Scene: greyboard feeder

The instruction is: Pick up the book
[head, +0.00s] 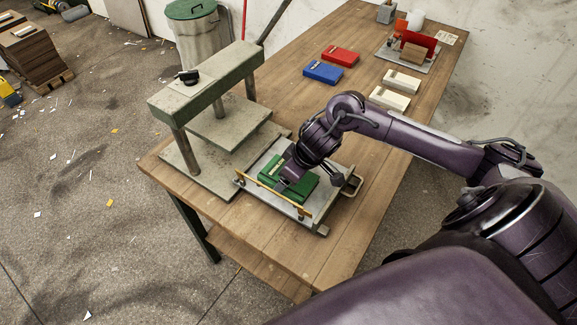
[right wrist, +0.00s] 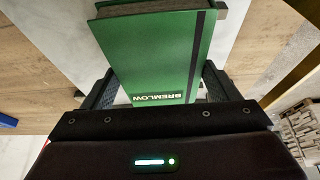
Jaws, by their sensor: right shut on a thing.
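A green book (head: 282,184) lies over the grey tray (head: 318,199) of the feeder beside the press. In the right wrist view the green book (right wrist: 152,48) shows a black elastic band and the word BREMLOW. My right gripper (head: 289,174) comes down onto the book from above. In the right wrist view my right gripper (right wrist: 165,82) has one finger on each side of the book, shut on it. I cannot tell whether the book still touches the tray. My left gripper is not in view.
A grey press (head: 207,85) stands left of the tray. A blue book (head: 323,72), a red book (head: 340,56) and cream blocks (head: 389,98) lie farther back on the wooden table (head: 290,262). A stand with a red plate (head: 421,42) is at the far end. The front table corner is clear.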

